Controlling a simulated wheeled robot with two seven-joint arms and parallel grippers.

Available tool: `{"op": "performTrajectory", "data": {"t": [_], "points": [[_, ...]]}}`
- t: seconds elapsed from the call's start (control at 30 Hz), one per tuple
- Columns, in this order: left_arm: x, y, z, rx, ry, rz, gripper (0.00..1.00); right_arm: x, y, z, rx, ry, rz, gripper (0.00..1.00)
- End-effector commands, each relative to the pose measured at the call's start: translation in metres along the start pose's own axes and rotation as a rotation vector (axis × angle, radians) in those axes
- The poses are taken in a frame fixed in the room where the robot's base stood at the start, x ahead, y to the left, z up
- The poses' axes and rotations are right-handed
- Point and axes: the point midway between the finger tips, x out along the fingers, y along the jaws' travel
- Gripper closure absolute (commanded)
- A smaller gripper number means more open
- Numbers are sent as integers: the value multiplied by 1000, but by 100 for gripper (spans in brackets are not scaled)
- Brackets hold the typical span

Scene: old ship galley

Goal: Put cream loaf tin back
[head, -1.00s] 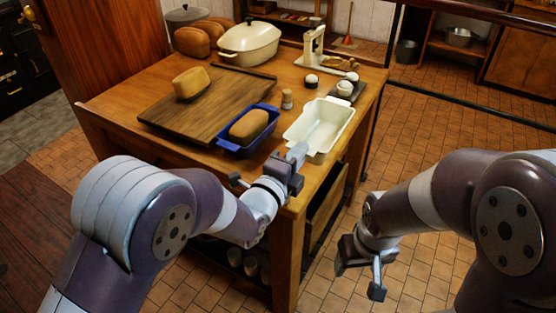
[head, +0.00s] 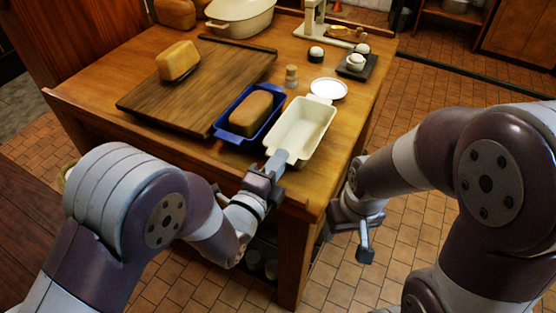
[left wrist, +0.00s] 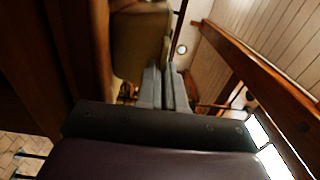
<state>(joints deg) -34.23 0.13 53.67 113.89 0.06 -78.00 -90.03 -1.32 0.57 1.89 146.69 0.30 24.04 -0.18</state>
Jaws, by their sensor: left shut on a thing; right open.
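The cream loaf tin (head: 303,128) is empty and open at the top, near the front right corner of the wooden table. My left gripper (head: 276,162) is shut on its near end. I cannot tell whether the tin touches the tabletop. A blue loaf tin (head: 224,134) with a brown loaf (head: 251,112) in it stands close on its left. A white round saucer (head: 328,89) lies just behind the cream tin. In the left wrist view my left gripper's fingers (left wrist: 165,88) are close together beside a dim beige surface. My right gripper (head: 346,242) is open and empty, off the table's right side.
A dark wooden board (head: 190,98) with a loaf (head: 178,61) fills the left of the table. A cream casserole (head: 240,18) is at the back.

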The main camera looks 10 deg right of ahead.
Motion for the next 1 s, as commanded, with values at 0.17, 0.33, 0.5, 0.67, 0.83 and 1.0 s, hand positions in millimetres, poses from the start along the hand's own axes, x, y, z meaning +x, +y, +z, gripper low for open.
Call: {"op": "performTrajectory", "data": {"t": [0.17, 0.33, 0.5, 0.67, 0.83, 1.0], "points": [[0, 2, 0, 0, 0, 0, 68, 2, 0, 0, 0, -1, 0, 33], [0, 2, 0, 0, 0, -1, 68, 2, 0, 0, 0, 0, 0, 33], [0, -6, 0, 0, 0, -1, 68, -6, 0, -1, 0, 0, 0, 33], [-27, -2, 0, 0, 0, 0, 68, -1, 0, 0, 0, -1, 0, 33], [-67, -2, 0, 0, 0, 1, 68, -1, 0, 0, 0, -1, 0, 33], [-101, -2, 0, 0, 0, -1, 68, -1, 0, 0, 0, -1, 0, 33]]}}
